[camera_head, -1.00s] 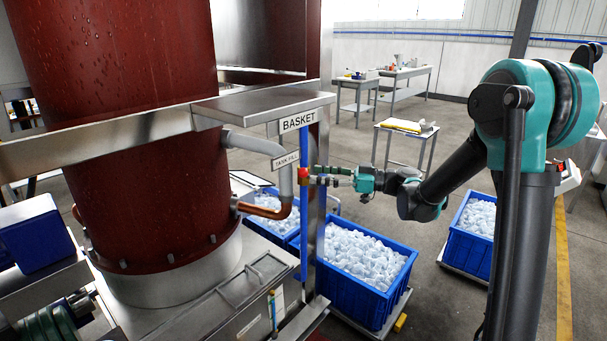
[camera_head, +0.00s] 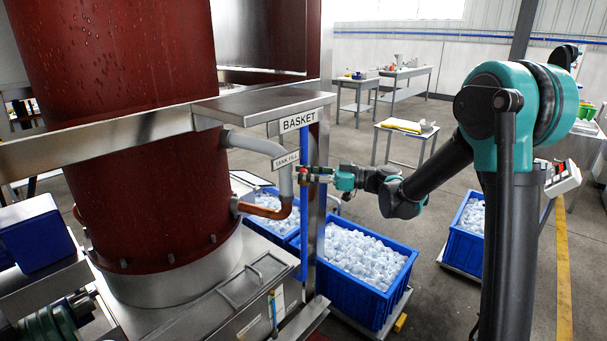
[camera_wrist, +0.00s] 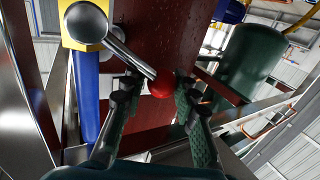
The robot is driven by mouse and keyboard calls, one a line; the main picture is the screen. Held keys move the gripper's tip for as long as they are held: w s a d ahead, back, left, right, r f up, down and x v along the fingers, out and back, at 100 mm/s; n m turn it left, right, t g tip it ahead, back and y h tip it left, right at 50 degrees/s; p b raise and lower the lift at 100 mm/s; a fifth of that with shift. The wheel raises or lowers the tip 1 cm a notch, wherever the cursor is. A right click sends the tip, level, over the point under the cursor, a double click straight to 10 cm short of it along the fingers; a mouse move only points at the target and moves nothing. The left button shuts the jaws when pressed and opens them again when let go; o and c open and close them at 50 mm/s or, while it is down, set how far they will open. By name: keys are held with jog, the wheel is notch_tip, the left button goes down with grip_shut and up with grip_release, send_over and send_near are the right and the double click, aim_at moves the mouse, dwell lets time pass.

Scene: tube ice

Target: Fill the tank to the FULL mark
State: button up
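A "TANK FILL" label (camera_head: 286,160) sits on a grey elbow pipe (camera_head: 256,145) beside the dark red cylinder (camera_head: 130,110). In the wrist view, a valve lever (camera_wrist: 130,55) ends in a red ball knob (camera_wrist: 162,86). My gripper (camera_wrist: 157,88) is open, with one dark finger on each side of the knob. The right finger is close to the knob, and a gap shows on the left; I cannot tell whether they touch. In the head view my gripper (camera_head: 312,174) is at the blue upright pipe (camera_head: 304,215). No FULL mark or water level is visible.
A steel post and shelf with a "BASKET" sign (camera_head: 298,120) stand close to my gripper. Below are blue crates of ice (camera_head: 392,290), with another crate (camera_head: 452,255) at right. A copper pipe (camera_head: 265,210) leaves the cylinder. Open floor lies between the crates and back tables.

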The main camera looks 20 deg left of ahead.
grip_shut()
jog(key=shift+s+f, duration=0.1)
jog(key=f+n, duration=0.1)
jog(key=s+n+h, duration=0.1)
jog(key=shift+a+f+n, duration=0.2)
jog(key=shift+f+n, duration=0.1)
jog(key=shift+f, duration=0.1)
jog(key=shift+s+a+f+n+t+h, duration=0.15)
jog(key=shift+f+n+t+h, duration=0.25)
jog(key=shift+f+n+h, duration=0.3)
jog(key=shift+s+d+f+n+t+h, duration=0.1)
jog(key=shift+f+n+t+h, duration=0.35)
jog(key=shift+f+n, duration=0.45)
jog(key=shift+f, duration=0.1)
jog(key=o, duration=0.8)
grip_release()
jog(key=shift+w, duration=0.1)
